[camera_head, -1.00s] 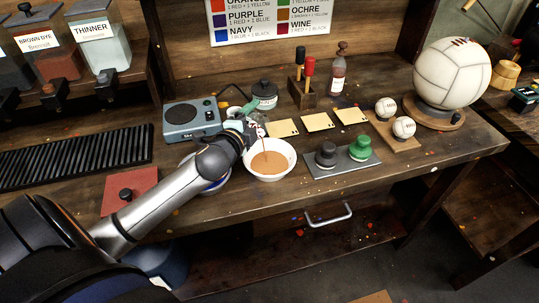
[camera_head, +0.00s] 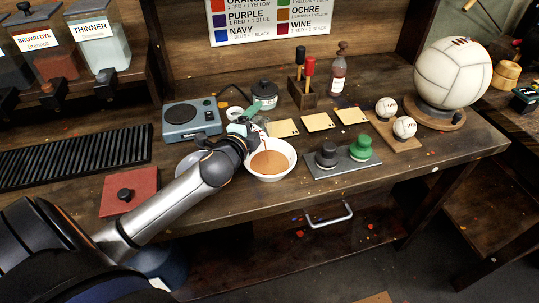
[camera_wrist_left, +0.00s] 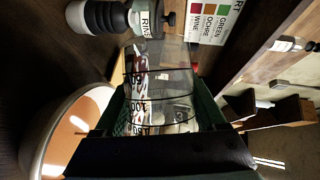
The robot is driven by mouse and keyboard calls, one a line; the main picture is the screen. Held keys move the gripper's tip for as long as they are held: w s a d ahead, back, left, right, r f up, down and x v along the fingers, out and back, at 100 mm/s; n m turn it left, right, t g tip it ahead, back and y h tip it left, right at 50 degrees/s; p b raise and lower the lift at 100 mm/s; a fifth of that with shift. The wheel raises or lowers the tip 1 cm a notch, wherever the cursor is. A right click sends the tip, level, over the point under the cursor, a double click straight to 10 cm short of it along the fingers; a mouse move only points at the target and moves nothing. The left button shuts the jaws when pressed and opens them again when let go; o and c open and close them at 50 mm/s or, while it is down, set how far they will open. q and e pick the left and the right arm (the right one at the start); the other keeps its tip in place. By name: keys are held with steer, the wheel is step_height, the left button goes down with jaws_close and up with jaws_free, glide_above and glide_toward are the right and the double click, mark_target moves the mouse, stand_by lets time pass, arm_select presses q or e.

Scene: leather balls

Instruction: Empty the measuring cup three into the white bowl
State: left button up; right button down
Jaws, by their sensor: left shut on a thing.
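My left gripper (camera_head: 246,130) is shut on a clear measuring cup (camera_wrist_left: 160,90), between green finger pads (camera_wrist_left: 110,108). The cup has black volume marks and a dark "3"-like mark; reddish-brown streaks show inside it. In the head view the cup is small and partly hidden by the gripper, at the white bowl's back left rim. The white bowl (camera_head: 290,165) stands on the bench with orange-brown liquid in it. The bowl also shows at the left of the left wrist view (camera_wrist_left: 35,130). My right gripper is out of view.
A blue-grey scale (camera_head: 192,120) and a dark-lidded jar (camera_head: 264,95) stand behind. A grey tray (camera_head: 318,168) with a black and a green stamp-like piece is right of the bowl. Yellowish cards (camera_head: 318,122) lie behind it. The bench front right is clear.

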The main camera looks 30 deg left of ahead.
arm_select(q)
steer(key=shift+d, duration=0.15)
steer(key=shift+d+r+m+t+y+b, duration=0.3)
steer(key=shift+r+m+t+y, duration=0.15)
steer(key=shift+m, duration=0.55)
stand_by(1.5)
steer(key=shift+a+h, duration=0.1)
steer(key=shift+h, duration=0.15)
